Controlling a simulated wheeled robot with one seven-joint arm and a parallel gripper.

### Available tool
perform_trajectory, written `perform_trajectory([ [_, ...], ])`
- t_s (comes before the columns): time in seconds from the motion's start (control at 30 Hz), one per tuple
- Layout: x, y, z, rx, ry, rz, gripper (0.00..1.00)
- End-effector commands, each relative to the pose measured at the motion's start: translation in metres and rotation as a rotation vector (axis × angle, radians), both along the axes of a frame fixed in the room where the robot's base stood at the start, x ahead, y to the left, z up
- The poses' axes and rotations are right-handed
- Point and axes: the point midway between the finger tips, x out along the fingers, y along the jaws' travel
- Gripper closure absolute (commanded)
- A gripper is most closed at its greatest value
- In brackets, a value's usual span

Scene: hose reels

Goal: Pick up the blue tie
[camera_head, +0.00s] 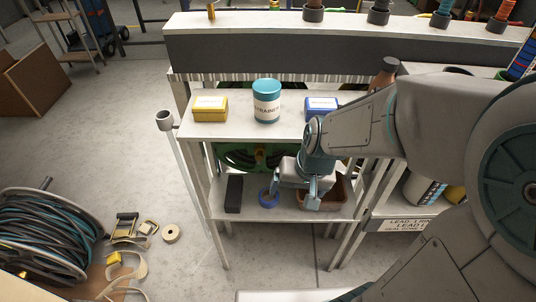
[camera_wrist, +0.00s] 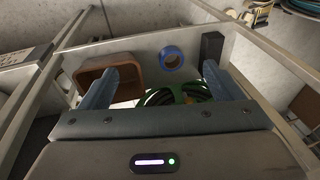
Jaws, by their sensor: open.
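A blue ring, the only thing here that fits the blue tie (camera_head: 264,203), lies on the lower shelf of the white rack, between a black block and a brown bin. In the wrist view the blue tie (camera_wrist: 165,65) lies flat, ahead of the fingers and between their lines, with bare shelf around it. My gripper (camera_head: 293,197) reaches down into the lower shelf, just right of the tie. In the wrist view my gripper (camera_wrist: 158,72) has its fingers wide apart with nothing between them. In the head view one finger partly covers the tie.
The black block (camera_head: 234,194) stands left of the tie. The brown bin (camera_head: 338,192) is right, close by a finger. A green hose coil (camera_head: 238,157) sits behind. The upper shelf (camera_head: 235,127) overhangs, holding a yellow box (camera_head: 210,109), a teal can (camera_head: 266,101) and a blue box (camera_head: 321,106).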

Motion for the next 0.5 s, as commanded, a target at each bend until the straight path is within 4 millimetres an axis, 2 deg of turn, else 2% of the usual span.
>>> perform_trajectory([
  [0.03, 0.005, 0.014, -0.007, 0.006, 0.007, -0.008, 0.14],
  [0.2, 0.023, 0.048, -0.038, -0.004, -0.02, -0.077, 0.14],
  [0.33, 0.032, 0.065, -0.061, -0.051, -0.069, -0.131, 0.14],
  [0.5, 0.043, 0.077, -0.082, -0.136, -0.173, -0.184, 0.14],
])
